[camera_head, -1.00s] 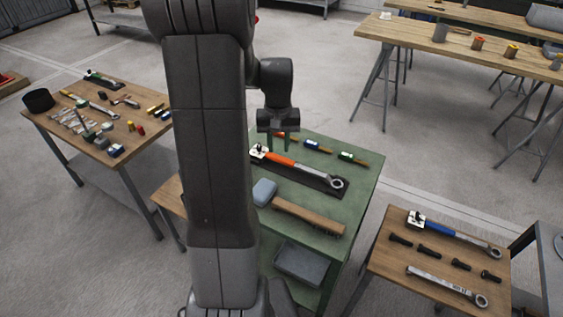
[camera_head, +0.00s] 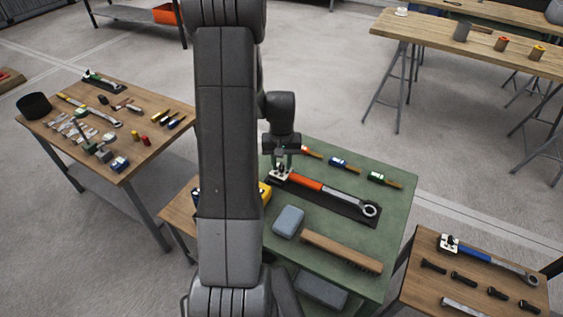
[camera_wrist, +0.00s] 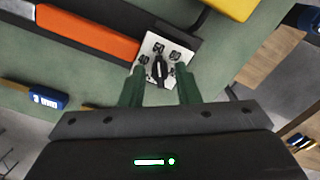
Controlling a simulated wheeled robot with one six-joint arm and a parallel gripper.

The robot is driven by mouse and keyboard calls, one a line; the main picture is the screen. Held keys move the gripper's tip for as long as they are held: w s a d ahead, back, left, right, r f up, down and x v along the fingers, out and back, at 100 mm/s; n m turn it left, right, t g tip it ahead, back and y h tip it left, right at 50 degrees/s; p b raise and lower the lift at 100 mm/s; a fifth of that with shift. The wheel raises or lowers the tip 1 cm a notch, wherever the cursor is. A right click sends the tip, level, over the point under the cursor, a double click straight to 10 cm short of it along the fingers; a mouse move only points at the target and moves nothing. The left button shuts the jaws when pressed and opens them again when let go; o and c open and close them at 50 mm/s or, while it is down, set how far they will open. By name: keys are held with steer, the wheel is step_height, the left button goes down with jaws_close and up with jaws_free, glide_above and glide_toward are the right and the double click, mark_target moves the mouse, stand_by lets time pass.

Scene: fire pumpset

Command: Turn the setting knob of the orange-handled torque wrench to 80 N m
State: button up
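The orange-handled torque wrench (camera_head: 310,184) lies on a dark tray (camera_head: 350,208) on the green table, its ratchet head to the right. Its white setting plate with the dark knob (camera_wrist: 159,68) is at the handle's left end; it also shows in the head view (camera_head: 280,174). Contact cannot be told.
A grey-blue box (camera_head: 288,221) and a wooden brush (camera_head: 341,250) lie in front of the wrench. Several small tagged tools, one with a blue tag (camera_head: 338,162), lie behind it. A yellow object (camera_wrist: 232,8) is near the plate. A blue-handled wrench (camera_head: 474,250) is on the right table.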

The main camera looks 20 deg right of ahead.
jaws_close()
steer(key=shift+m, duration=0.3)
steer(key=m+b, duration=0.2)
steer(key=m, duration=0.3)
steer(key=m+b, duration=0.1)
steer(key=m, duration=0.5)
steer(key=shift+b, duration=0.3)
stand_by(0.4)
steer(key=shift+o, duration=0.2)
jaws_free()
